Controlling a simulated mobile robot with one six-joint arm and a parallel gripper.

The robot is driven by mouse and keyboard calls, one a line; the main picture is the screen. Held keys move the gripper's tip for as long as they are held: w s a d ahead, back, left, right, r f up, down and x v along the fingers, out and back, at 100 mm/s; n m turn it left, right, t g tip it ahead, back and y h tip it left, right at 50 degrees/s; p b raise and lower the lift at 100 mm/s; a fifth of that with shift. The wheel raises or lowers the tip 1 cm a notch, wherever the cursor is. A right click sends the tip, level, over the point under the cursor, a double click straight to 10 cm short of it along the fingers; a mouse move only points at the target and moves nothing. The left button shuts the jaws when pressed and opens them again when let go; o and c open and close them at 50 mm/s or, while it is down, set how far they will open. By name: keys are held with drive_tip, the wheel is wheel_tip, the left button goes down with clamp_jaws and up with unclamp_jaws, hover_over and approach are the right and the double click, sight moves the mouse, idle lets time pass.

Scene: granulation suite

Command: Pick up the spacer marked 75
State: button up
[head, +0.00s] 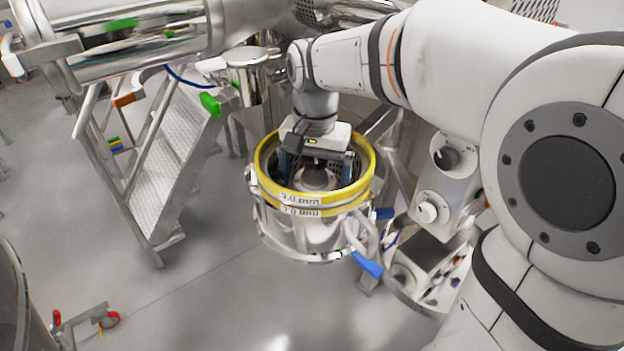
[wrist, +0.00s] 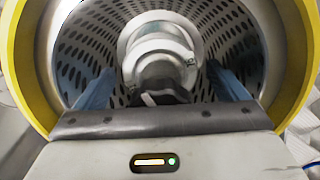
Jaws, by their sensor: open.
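My gripper (head: 316,170) points down into the yellow-rimmed steel vessel. In the wrist view my gripper (wrist: 160,72) is open, its two blue fingers apart on either side of a round metal hub (wrist: 158,70). The hub has stepped rings, and a ring on it bears a small dark mark at its right that I cannot read for sure. I cannot make out a 75 on any part, so I cannot tell which piece is the spacer. The gripper body hides the near side of the hub. Nothing is seen held between the fingers.
A perforated screen wall (wrist: 90,45) surrounds the hub closely, inside the yellow rim (head: 265,165). The vessel (head: 300,228) has a blue-handled clamp (head: 367,264) at front right. Metal steps (head: 165,150) stand at left.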

drive_tip(key=shift+c, duration=0.2)
drive_tip(key=c, duration=1.1)
drive_tip(key=shift+r, duration=0.1)
